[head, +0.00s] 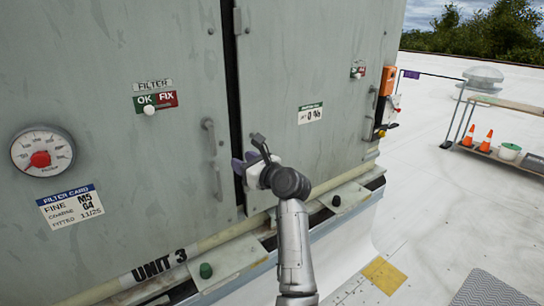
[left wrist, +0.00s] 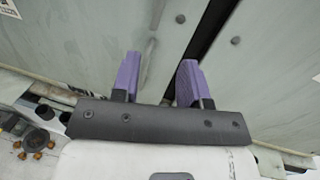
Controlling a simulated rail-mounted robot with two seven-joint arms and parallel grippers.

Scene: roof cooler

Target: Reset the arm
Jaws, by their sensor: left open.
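My left gripper (head: 240,168) has purple fingers and is in front of the grey cooler cabinet, by the lower part of the dark gap between its two doors. In the left wrist view the two fingers of this gripper (left wrist: 158,66) stand apart with nothing between them. The dark gap (left wrist: 207,45) runs behind the right finger there. I cannot tell whether the fingers touch the door. The left door's handle (head: 211,150) is to the left of the gripper, apart from it. My right gripper is not in view.
The left door (head: 110,120) carries a round gauge (head: 43,151), an OK/FIX slider (head: 150,109) and a filter card (head: 70,206). The right door has its own handle (head: 370,113). A ledge (head: 230,260) runs below the doors. Open white roof (head: 440,210) lies to the right, with a shelf trolley (head: 510,155).

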